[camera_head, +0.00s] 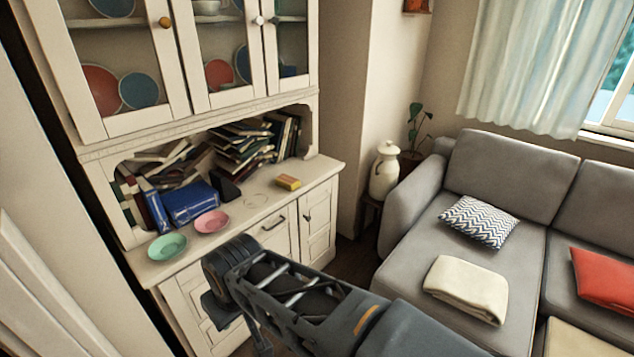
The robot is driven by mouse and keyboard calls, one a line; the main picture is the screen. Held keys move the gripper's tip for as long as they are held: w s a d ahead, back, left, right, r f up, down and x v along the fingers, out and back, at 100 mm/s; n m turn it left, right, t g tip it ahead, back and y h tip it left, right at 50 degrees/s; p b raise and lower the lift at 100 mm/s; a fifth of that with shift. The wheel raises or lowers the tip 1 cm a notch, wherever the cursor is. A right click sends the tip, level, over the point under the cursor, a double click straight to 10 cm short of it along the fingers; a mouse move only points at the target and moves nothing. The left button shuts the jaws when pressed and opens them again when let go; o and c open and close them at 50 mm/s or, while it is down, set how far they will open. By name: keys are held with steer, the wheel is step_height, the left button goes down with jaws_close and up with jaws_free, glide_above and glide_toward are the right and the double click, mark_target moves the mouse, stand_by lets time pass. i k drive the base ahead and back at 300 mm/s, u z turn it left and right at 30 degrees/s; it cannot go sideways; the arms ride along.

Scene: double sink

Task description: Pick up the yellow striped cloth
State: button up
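I see no cloth that is clearly yellow and striped. A small yellow block-like item (288,182) with a reddish side lies on the cabinet counter; it is too small to tell what it is. A folded cream cloth or blanket (466,288) lies flat on the grey sofa seat. My dark arm reaches in from the bottom right towards the cabinet front. The fingers of my gripper cannot be made out, and nothing held is visible. The arm hides part of the lower cabinet.
The white cabinet counter (262,222) holds a pink plate (212,222), a green plate (167,247), blue books (190,203) and piled books. Its right end is clear. A patterned cushion (479,222) and red cushion (604,279) lie on the sofa (412,208). A white jar (384,172) stands between.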

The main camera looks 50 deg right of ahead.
mark_target(285, 181)
steer(key=z, duration=1.2)
